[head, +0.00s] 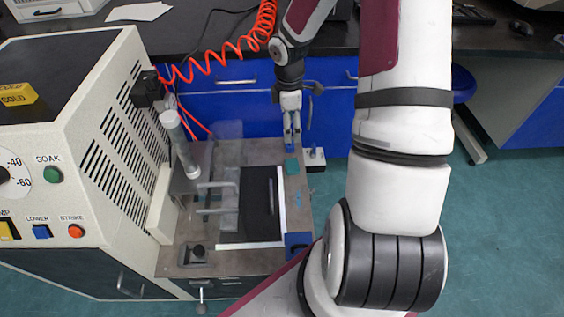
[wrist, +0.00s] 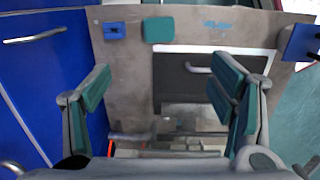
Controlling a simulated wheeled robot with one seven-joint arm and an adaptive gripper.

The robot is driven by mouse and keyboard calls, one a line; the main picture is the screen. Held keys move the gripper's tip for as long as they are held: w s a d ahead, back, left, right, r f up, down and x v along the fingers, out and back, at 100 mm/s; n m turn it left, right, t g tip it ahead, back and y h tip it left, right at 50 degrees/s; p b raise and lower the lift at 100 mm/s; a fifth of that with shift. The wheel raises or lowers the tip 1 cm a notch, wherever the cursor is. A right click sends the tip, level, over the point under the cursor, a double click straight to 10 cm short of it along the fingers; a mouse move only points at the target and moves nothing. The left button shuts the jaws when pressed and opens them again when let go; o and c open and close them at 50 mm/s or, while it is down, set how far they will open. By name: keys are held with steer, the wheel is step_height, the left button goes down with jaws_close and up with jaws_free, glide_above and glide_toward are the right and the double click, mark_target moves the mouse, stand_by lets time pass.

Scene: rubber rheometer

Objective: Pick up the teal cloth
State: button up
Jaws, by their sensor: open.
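The teal cloth (head: 291,166) is a small flat square on the grey-brown bench top beside the machine, near its far right corner. In the wrist view the teal cloth (wrist: 158,30) lies near the top, between and beyond the finger ends. My gripper (head: 292,137) points down near the bench's far edge, a little behind the cloth in the head view. In the wrist view my gripper (wrist: 165,88) has its teal-padded fingers wide apart with nothing between them. The cloth is fully visible and apart from the fingers.
A small blue block (wrist: 114,30) sits beside the cloth. A dark panel with a white border (head: 262,205) lies nearby, with metal handles (head: 215,186) to its left. A larger blue part (head: 298,243) is at the near right corner. The rheometer (head: 85,150) stands left; blue cabinets (head: 230,100) stand behind.

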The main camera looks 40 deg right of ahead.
steer(key=b, duration=0.4)
glide_above(292, 164)
steer(key=shift+n+y, duration=0.3)
steer(key=shift+n, duration=0.1)
steer(key=f, duration=1.3)
steer(key=shift+w+a+f, duration=0.15)
steer(key=shift+a+f, duration=0.15)
steer(key=shift+s+d+f+b, duration=0.15)
steer(key=shift+f+b, duration=0.55)
steer(key=shift+f, duration=0.75)
steer(key=shift+s+d+f+b, duration=0.1)
steer(key=shift+f+b, duration=0.55)
steer(key=shift+f, duration=0.75)
steer(key=shift+r, duration=0.1)
steer(key=c, duration=1)
